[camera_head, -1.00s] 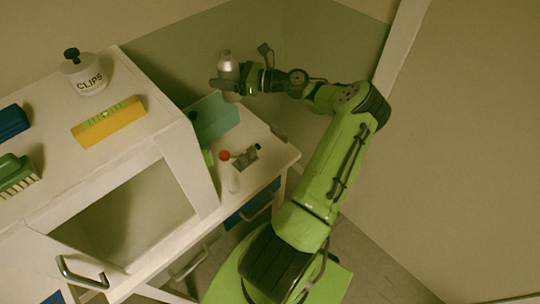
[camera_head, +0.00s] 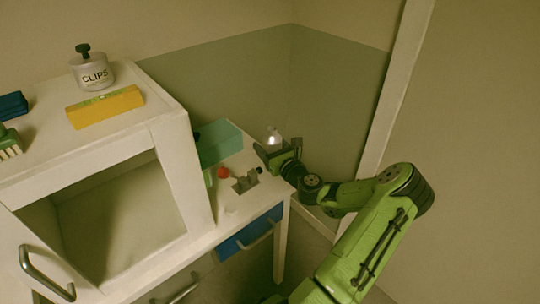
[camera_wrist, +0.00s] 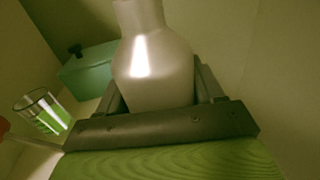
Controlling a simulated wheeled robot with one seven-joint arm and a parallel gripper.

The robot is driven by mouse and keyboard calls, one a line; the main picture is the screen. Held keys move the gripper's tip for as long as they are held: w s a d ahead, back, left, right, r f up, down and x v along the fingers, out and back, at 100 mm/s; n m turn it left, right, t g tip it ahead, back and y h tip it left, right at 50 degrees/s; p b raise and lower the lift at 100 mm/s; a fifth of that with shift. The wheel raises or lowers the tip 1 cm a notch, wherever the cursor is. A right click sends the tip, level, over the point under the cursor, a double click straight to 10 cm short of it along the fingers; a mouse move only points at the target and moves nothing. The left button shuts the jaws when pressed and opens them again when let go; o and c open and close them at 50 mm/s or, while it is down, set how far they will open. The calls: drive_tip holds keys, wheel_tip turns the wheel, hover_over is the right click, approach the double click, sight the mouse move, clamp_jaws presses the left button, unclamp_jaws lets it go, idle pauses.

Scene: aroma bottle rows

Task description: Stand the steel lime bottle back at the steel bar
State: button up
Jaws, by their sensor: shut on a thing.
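My gripper (camera_head: 277,152) is shut on a pale, shiny metallic bottle (camera_head: 272,137), held upright near the back right corner of the low worktop (camera_head: 232,212). In the wrist view the bottle (camera_wrist: 155,65) fills the middle between the jaws, its base hidden behind the gripper's body. A small grey metal piece (camera_head: 244,183), perhaps the steel bar, lies on the worktop to the left of and below my gripper in the picture. A red ball-shaped top (camera_head: 223,172) and a dark cap (camera_head: 259,170) are beside it. I cannot tell whether the bottle touches the worktop.
A teal box (camera_head: 218,142) stands behind on the worktop; it also shows in the wrist view (camera_wrist: 88,72). A glass with green in it (camera_wrist: 43,113) is at the wrist view's left.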

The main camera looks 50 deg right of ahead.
drive_tip(key=shift+f, duration=0.6)
drive_tip(key=shift+r, duration=0.2)
drive_tip(key=shift+f, duration=0.15)
drive_tip(key=o, duration=1.3)
drive_tip(key=shift+c, duration=0.2)
drive_tip(key=shift+s, duration=0.15)
drive_tip(key=p+v, duration=0.1)
drive_tip(key=v, duration=1)
drive_tip(key=shift+s+a, duration=0.2)
drive_tip(key=shift+s, duration=0.1)
